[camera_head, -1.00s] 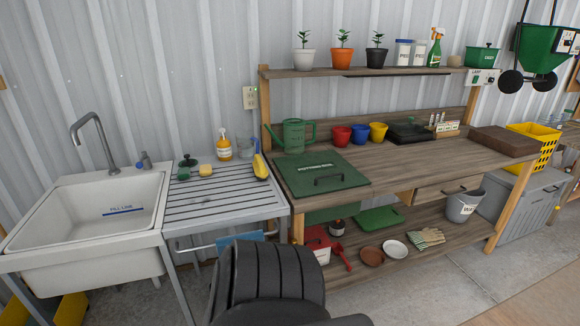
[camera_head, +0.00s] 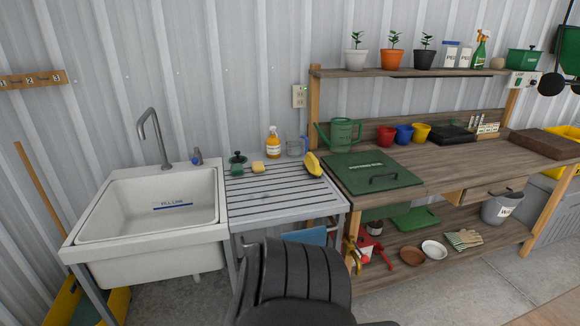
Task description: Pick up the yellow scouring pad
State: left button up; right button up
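The yellow scouring pad (camera_head: 258,167) is a small pale yellow block. It lies on the ribbed grey drainboard (camera_head: 265,206) near its back edge, just right of a small dark green item (camera_head: 237,169). Nothing covers it from this view. Neither of my grippers shows in the picture.
The white sink (camera_head: 150,205) with its tall faucet (camera_head: 152,135) stands left of the drainboard. An orange soap bottle (camera_head: 273,144), a clear cup (camera_head: 295,148) and a larger yellow item (camera_head: 313,164) stand near the pad. A wooden potting bench (camera_head: 450,165) adjoins on the right.

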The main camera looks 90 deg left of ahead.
aim_at(257, 167)
jog(key=z, duration=0.05)
jog(key=k, duration=1.75)
jog(key=u, duration=1)
